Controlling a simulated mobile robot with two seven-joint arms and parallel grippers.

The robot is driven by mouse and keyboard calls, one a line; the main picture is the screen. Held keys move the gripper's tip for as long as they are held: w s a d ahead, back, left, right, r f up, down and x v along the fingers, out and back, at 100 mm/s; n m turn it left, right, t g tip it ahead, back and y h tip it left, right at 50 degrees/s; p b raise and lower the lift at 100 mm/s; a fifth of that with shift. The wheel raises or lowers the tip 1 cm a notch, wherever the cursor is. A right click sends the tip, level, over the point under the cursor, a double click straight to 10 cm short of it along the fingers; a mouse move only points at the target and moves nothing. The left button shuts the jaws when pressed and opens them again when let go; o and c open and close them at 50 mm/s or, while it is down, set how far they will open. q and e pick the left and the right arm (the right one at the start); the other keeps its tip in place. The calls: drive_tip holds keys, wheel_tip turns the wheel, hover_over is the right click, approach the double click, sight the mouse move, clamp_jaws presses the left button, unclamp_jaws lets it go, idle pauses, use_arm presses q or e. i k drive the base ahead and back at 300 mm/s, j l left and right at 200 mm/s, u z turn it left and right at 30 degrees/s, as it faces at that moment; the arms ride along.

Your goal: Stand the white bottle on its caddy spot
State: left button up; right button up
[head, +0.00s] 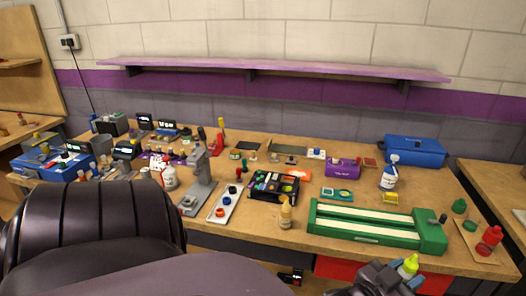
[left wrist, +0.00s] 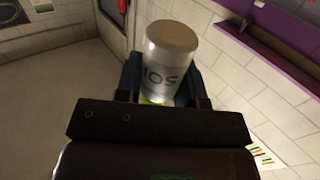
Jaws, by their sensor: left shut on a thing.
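My left gripper (head: 390,281) is at the bottom right of the head view, in front of the table's front edge. It is shut on a white bottle (head: 404,271) with a yellow-green cap. In the left wrist view the bottle (left wrist: 170,62) fills the gap between the fingers, with dark upside-down lettering on its side and its flat grey-brown end uppermost in the picture. A tan board (head: 467,240), which looks like the caddy, lies at the table's right end with a red bottle (head: 489,241) and green pieces (head: 470,226). Its empty spot cannot be made out. My right gripper is not in view.
A long green slotted box (head: 365,239) lies left of the board, close to the front edge. An amber bottle (head: 286,215) and a blue-labelled white bottle (head: 389,176) stand on the table (head: 330,175). A blue case (head: 413,151) is at the back right. The left side is crowded.

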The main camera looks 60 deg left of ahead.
sight(287, 188)
drive_tip(key=k+j, duration=0.45)
drive_tip(key=j, duration=0.15)
drive_tip(key=k+j, duration=0.5)
drive_tip(key=j, duration=0.1)
